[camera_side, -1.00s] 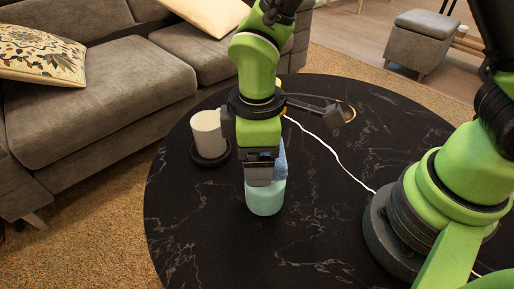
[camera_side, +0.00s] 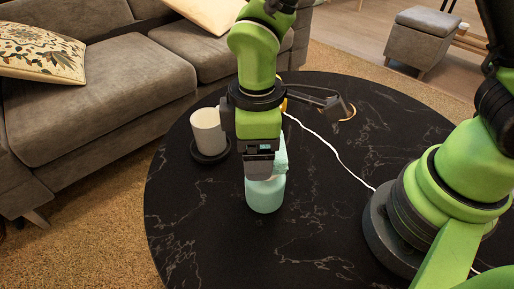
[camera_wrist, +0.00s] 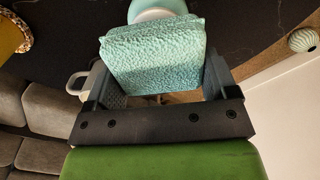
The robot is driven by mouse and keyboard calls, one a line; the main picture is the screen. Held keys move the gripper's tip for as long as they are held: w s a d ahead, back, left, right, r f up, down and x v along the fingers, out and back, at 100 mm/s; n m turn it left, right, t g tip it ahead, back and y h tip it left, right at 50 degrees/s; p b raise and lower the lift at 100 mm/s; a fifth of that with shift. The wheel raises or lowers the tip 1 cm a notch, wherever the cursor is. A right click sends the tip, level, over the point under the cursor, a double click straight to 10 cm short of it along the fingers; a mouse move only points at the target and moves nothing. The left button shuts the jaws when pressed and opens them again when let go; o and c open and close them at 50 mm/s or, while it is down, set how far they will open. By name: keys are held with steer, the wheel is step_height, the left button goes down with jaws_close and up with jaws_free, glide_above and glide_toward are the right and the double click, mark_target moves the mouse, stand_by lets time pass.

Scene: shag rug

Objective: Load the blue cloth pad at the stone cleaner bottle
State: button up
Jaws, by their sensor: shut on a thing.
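The cloth pad (camera_wrist: 155,55) is a pale teal, textured block between the two fingers of my gripper (camera_wrist: 158,75) in the wrist view. In the side view the pad (camera_side: 281,155) shows at the right of my gripper (camera_side: 263,168), partly hidden. The gripper is shut on it. The stone cleaner bottle (camera_side: 265,197) is pale teal and stands on the table directly below the gripper. Its top part is hidden by the gripper. A bit of the bottle (camera_wrist: 150,9) shows beyond the pad in the wrist view. I cannot tell whether pad and bottle touch.
The round black marbled table (camera_side: 330,235) has free room in front and to the right. A white cylinder (camera_side: 208,131) on a dark round base stands left of the gripper. A white cord (camera_side: 330,153) crosses the table behind. A grey sofa (camera_side: 100,100) is at the left.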

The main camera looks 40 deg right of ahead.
steer(key=shift+r, duration=2.9)
